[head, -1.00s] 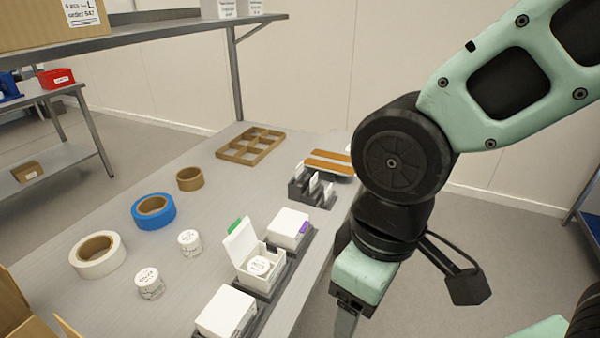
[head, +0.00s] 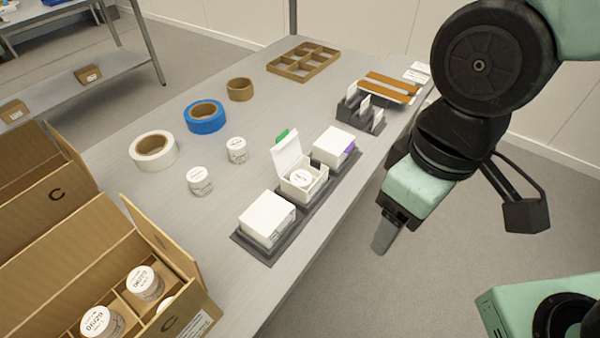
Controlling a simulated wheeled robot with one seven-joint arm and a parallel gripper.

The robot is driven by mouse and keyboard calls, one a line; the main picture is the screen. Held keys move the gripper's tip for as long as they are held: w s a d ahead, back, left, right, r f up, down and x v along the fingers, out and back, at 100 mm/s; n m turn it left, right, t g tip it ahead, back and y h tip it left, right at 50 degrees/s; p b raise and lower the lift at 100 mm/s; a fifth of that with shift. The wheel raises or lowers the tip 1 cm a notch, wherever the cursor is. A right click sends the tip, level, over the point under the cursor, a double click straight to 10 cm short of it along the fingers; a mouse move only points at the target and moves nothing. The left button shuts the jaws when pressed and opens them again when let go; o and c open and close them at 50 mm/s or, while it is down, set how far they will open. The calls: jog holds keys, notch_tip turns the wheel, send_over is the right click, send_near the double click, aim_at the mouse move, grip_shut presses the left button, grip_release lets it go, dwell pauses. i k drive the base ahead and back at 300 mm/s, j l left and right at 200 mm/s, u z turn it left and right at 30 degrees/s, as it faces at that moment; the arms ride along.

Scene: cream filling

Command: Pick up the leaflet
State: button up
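Several white leaflets (head: 364,103) stand upright in a dark grey slotted holder (head: 350,118) near the table's right edge. My gripper (head: 383,240) hangs past the table's right edge, pointing down, to the right of the boxes and nearer than the leaflet holder. It touches nothing that I can see. Only one finger face shows, so its opening is hidden. An open white box (head: 287,155) with a green tab on its lid holds a white jar (head: 301,178). It sits between two closed white boxes (head: 266,218), (head: 333,146) on a dark tray (head: 268,254).
Cartons (head: 110,270) with jars stand at the front left. White (head: 152,148), blue (head: 206,114) and brown (head: 240,88) tape rolls and two loose jars (head: 200,181), (head: 237,150) lie mid-table. A cardboard divider (head: 303,60) and an orange-brown-topped tray (head: 388,88) lie behind. Bare table separates the cartons from the boxes.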

aim_at(351, 90)
jog(key=i+l+z, duration=0.1)
jog(key=i, duration=0.35)
jog(key=i+l+z, duration=0.1)
jog(key=i, duration=0.35)
jog(key=l, duration=0.1)
